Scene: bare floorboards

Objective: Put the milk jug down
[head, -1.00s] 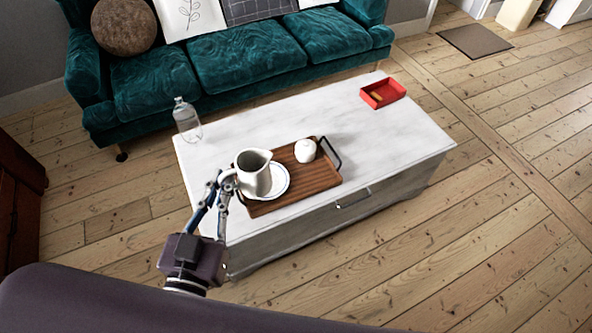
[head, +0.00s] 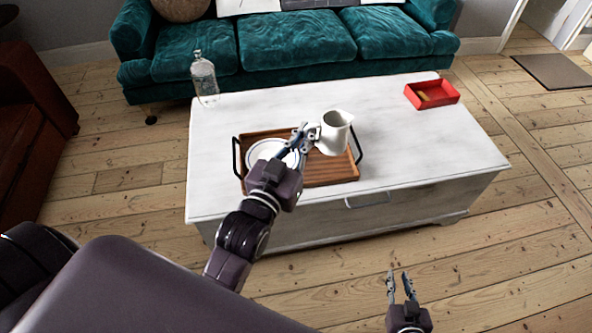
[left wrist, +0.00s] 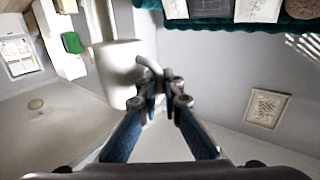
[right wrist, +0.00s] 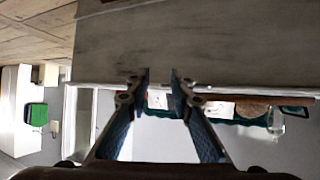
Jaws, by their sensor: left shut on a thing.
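The white milk jug (head: 337,136) is upright over the right part of the wooden tray (head: 332,174) in the head view. I cannot tell whether its base touches the tray. My left gripper (head: 306,138) is shut on the jug's handle from the left. In the left wrist view the jug (left wrist: 118,70) is beside the fingertips (left wrist: 162,88), with its handle between them. A white saucer (head: 262,152) lies on the tray's left part, partly behind my left gripper. My right gripper (head: 400,276) is open and empty, in front of the chest table.
The tray is on a white chest table (head: 430,140). A glass bottle (head: 205,80) stands at its back left corner, and a red box (head: 432,94) at its back right. The tabletop right of the tray is clear. A teal sofa (head: 290,45) is behind.

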